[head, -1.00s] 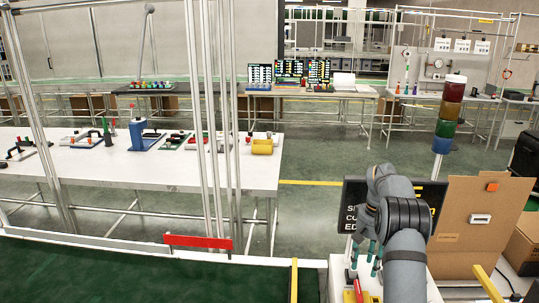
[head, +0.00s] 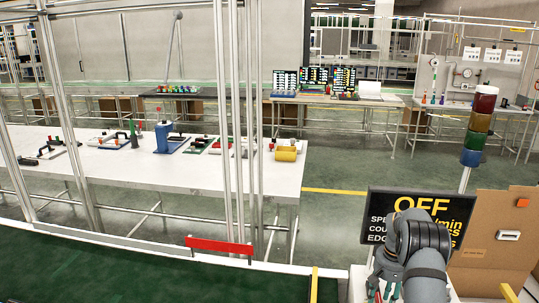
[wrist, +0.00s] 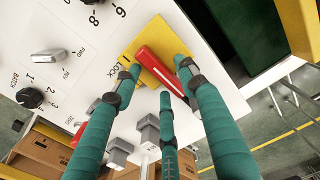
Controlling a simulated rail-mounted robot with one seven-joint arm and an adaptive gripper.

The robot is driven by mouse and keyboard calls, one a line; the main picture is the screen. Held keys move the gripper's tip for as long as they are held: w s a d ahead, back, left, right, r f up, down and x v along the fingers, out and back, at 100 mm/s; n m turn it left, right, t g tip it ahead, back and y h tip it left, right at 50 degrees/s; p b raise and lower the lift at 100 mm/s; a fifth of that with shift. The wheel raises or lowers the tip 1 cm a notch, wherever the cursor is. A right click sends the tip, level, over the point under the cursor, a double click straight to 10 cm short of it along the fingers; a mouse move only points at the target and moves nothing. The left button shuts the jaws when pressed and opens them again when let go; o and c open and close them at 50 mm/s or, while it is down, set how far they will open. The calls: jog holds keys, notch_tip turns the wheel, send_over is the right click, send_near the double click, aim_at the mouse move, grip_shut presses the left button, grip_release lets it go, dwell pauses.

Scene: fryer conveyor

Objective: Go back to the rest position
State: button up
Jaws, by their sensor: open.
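My gripper (wrist: 160,88) has three teal fingers, spread open and empty, in the wrist view. Beyond the fingertips is a red lever handle (wrist: 158,66) on a yellow plate (wrist: 133,45) marked LOCK. The handle shows between the left and right fingers; I cannot tell whether any finger touches it. In the head view my gripper (head: 384,278) shows at the lower right, partly hidden by my arm, over the white control panel (head: 357,284).
A black display (head: 420,203) reading OFF stands behind my arm, partly covered by it. A signal tower (head: 479,125) and cardboard (head: 492,240) are to the right. Black knobs (wrist: 30,97) and a grey switch (wrist: 48,56) sit on the panel. A green conveyor belt (head: 120,275) lies left.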

jog(key=shift+r, duration=0.1)
jog(key=shift+r, duration=0.35)
notch_tip(320, 180, up, 11)
notch_tip(320, 180, down, 12)
jog(key=shift+f, duration=0.1)
jog(key=shift+d+m, duration=0.15)
jog(key=shift+m, duration=0.55)
jog(key=m, duration=0.3)
jog(key=shift+s+d+m, duration=0.2)
jog(key=shift+s+m, duration=0.1)
jog(key=shift+r, duration=0.25)
